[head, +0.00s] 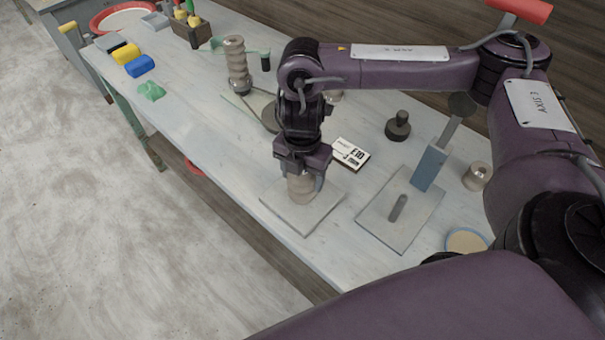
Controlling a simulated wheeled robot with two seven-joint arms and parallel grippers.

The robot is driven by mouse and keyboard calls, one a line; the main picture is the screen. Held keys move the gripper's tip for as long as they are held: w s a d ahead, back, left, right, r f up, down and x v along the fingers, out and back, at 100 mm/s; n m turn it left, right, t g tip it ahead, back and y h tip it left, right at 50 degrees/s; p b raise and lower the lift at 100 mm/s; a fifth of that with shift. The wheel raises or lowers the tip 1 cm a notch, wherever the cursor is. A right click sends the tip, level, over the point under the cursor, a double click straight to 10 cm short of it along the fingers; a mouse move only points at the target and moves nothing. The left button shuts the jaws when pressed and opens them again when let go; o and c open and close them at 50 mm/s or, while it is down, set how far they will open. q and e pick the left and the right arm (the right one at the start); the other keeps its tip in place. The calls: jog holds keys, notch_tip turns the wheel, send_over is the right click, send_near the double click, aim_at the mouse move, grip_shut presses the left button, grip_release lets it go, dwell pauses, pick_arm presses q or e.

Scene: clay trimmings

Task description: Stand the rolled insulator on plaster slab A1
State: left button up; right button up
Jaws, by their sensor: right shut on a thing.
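My right gripper (302,168) points down and is shut on a beige ribbed insulator (301,189). The insulator is roughly upright over a pale square slab (281,206) near the table's front edge. The fingers cover its upper part, and I cannot tell whether its base touches the slab. A second pale slab (413,222) lies to the right with a grey rod (398,208) on it. I see no readable A1 mark on either slab. My left gripper is not in view.
A white card (350,153) reading E10 lies behind the slabs. A taller ribbed insulator (237,65) stands farther back left. A dark knobbed tool (398,126), a blue block (429,167) and a small ribbed spool (477,176) are at the right. The table's left front is largely clear.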

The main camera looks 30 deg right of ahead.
jog(key=shift+f, duration=0.1)
jog(key=o, duration=1.4)
jog(key=shift+r, duration=0.55)
notch_tip(320, 180, up, 11)
jog(key=shift+r+p, duration=0.15)
jog(key=shift+p, duration=0.95)
